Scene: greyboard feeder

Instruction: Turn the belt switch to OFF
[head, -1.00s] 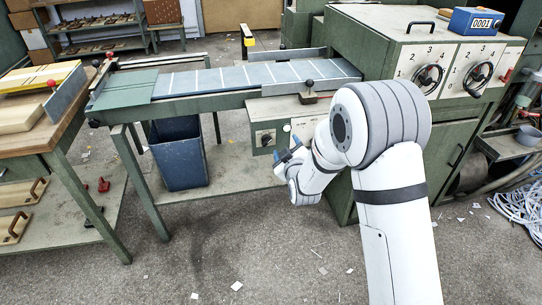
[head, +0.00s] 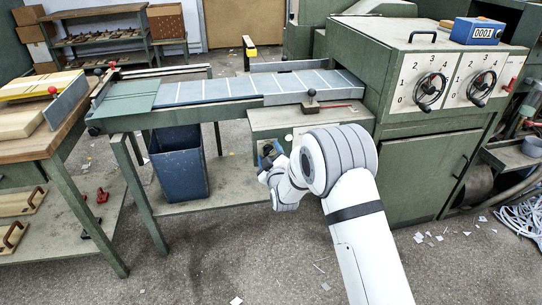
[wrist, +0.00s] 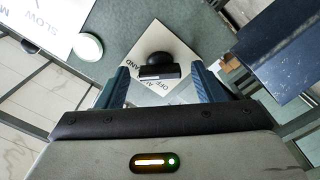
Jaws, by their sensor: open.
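The belt switch is a black knob (wrist: 158,62) on a white label plate (wrist: 140,50), seen ahead in the wrist view. OFF and part of HAND can be read on the plate; which position the knob points to I cannot tell. My gripper (wrist: 160,70) is open, with one blue finger on each side of the knob. Whether the fingers touch it is not clear. In the head view my gripper (head: 267,156) is at the front of the green control box (head: 262,123) under the belt and hides the switch.
A pale round button (wrist: 88,46) and a plate reading SLOW (wrist: 42,22) lie left of the switch in the wrist view. A blue bin (head: 180,165) stands left of my gripper, below the belt (head: 240,84). The large green machine (head: 420,150) stands to the right.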

